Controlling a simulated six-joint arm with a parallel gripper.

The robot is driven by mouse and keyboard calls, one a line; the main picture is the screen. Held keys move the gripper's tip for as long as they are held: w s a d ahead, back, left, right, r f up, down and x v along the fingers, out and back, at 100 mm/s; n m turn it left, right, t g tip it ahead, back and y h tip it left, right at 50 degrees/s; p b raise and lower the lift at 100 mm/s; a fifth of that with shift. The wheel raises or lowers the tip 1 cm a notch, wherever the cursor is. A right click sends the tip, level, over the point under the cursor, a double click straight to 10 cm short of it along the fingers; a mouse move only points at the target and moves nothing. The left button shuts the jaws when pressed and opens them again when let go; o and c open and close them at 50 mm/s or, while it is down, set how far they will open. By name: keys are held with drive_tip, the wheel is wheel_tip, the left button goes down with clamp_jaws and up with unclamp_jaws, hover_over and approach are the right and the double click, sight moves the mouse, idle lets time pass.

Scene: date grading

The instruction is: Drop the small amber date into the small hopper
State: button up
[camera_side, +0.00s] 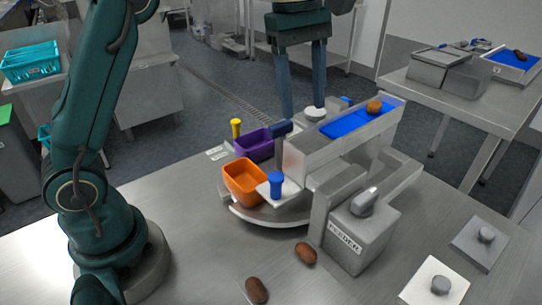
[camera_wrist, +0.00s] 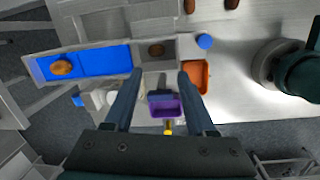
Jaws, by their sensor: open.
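An amber-brown date (camera_side: 374,106) lies on the blue belt (camera_side: 345,124) at its far end; it also shows at the left in the wrist view (camera_wrist: 62,68). A darker date (camera_wrist: 156,50) lies in a grey section past the belt's other end; the side view does not show it. An orange hopper (camera_side: 236,186) and a purple hopper (camera_side: 249,152) stand side by side on a round platform and look empty. I cannot tell which counts as small. My gripper (camera_side: 303,108) is open and empty, above and behind the machine; its fingers (camera_wrist: 159,74) point toward the dark date's section.
A grey feeder box (camera_side: 365,240) with a lever stands at front right. Two brown dates (camera_side: 257,290) (camera_side: 306,252) lie on the steel table. Blue (camera_side: 276,185) and yellow (camera_side: 236,127) knobs stand beside the hoppers. White and grey button plates are at right.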

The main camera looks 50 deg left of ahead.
drive_tip(key=s+a+f+m+t, duration=0.1)
drive_tip(key=s+f+m+t, duration=0.1)
drive_tip(key=s+m, duration=0.5)
drive_tip(key=s+a+f+m+t+y, duration=0.1)
drive_tip(key=s+f+m, duration=0.3)
drive_tip(key=s+m, duration=0.4)
drive_tip(key=shift+s+a+m+t, duration=0.3)
drive_tip(key=shift+s+a+t, duration=0.2)
drive_tip(key=shift+t, duration=0.4)
